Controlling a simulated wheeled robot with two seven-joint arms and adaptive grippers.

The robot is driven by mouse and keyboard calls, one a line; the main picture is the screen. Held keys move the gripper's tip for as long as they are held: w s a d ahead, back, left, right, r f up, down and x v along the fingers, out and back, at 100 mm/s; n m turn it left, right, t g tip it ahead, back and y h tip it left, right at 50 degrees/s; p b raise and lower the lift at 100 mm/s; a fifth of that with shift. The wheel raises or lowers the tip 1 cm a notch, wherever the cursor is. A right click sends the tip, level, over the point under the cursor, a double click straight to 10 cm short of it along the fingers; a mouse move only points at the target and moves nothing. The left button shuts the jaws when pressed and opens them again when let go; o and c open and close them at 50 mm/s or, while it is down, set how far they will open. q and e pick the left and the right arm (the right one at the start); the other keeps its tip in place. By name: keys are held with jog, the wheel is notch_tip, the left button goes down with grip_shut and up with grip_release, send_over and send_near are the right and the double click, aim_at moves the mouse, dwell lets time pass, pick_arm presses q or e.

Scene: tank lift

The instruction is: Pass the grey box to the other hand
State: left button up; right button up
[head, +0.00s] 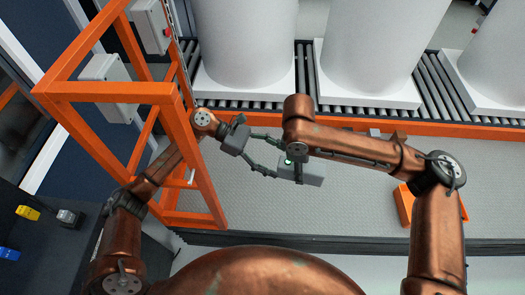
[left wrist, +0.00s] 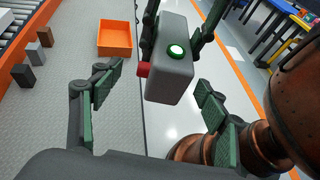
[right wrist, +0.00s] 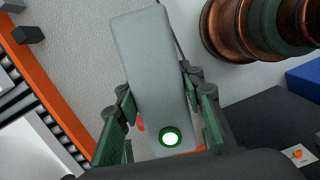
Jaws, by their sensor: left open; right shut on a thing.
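The grey box (head: 312,174) is a long block with a white round button in a green ring and a red part on one side. My right gripper (right wrist: 160,112) is shut on it and holds it up in the air; in the head view the right arm partly covers that hold. The box also shows in the left wrist view (left wrist: 172,80), with its free end toward the left gripper. My left gripper (head: 276,156) is open, its two fingers spread toward the box. In the left wrist view its fingers stand on either side of the box's near end, with visible gaps.
An orange frame (head: 110,92) with grey control boxes stands close by my left arm. A roller conveyor (head: 305,85) with large white tanks (head: 372,40) runs along the back. An orange bin (head: 405,204) sits at right.

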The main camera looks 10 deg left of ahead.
aim_at(287, 165)
pick_arm(q)
jog(key=shift+x, duration=2.1)
